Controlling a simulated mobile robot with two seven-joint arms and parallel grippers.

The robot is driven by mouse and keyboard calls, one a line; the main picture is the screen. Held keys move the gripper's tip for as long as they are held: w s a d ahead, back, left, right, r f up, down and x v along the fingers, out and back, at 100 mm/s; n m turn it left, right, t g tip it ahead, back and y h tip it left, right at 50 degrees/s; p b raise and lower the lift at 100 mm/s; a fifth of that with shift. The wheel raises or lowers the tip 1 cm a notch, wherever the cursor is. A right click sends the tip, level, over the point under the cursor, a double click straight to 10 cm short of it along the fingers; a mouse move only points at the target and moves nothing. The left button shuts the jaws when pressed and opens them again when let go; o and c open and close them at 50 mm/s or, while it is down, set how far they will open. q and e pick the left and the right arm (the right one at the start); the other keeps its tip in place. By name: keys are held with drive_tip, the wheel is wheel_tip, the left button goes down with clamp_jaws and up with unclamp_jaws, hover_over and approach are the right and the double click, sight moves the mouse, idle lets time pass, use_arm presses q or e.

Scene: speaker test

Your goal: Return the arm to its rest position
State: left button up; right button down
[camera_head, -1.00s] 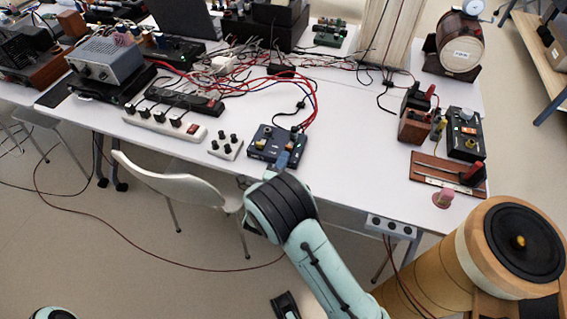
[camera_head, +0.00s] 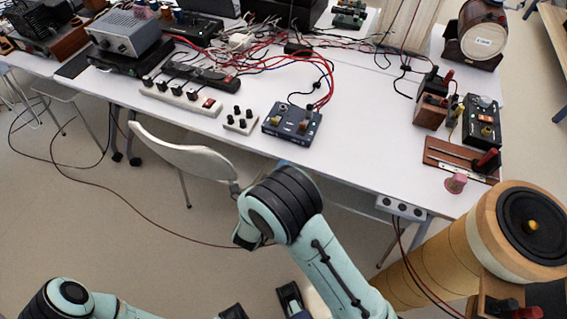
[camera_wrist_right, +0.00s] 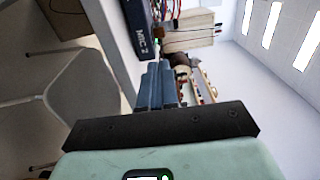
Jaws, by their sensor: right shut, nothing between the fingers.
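My right arm comes in from the bottom right in the head view, its pale teal and black wrist in front of the table's front edge. Its gripper is mostly hidden behind that wrist; only a small blue tip (camera_head: 284,163) shows. In the right wrist view the blue fingers of my right gripper (camera_wrist_right: 158,70) are together and empty. The dark blue control box (camera_head: 292,123) stands on the table beyond the gripper, apart from it. Its lettered side shows in the wrist view (camera_wrist_right: 138,32).
The white table (camera_head: 350,155) carries a power strip (camera_head: 182,97), a small knob box (camera_head: 240,120), tangled cables and wooden devices. A white chair (camera_head: 180,150) stands before it. A large cylindrical speaker (camera_head: 450,255) is at the right, close to my right arm.

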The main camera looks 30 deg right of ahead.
idle(0.4)
wheel_tip(320, 180, down, 12)
drive_tip(key=s+d+n+g+y+p, duration=0.25)
drive_tip(key=n+y+p, duration=0.3)
drive_tip(key=n, duration=0.35)
drive_tip(key=s+a+f+n+g+y+p, duration=0.2)
drive_tip(key=s+a+f+n+g+y, duration=0.15)
drive_tip(key=s+f+n+y, duration=0.4)
drive_tip(key=s+a+n+g+y+p, duration=0.1)
drive_tip(key=s+a+n+g+y, duration=0.1)
drive_tip(key=s, duration=0.6)
drive_tip(key=s+a+n+g+y+p, duration=0.2)
drive_tip(key=s+a+n+g, duration=0.2)
drive_tip(key=s, duration=0.5)
drive_tip(key=shift+s+a+r+n+g+p, duration=0.3)
drive_tip(key=shift+a+r+n+g, duration=0.15)
drive_tip(key=shift+a+n, duration=0.15)
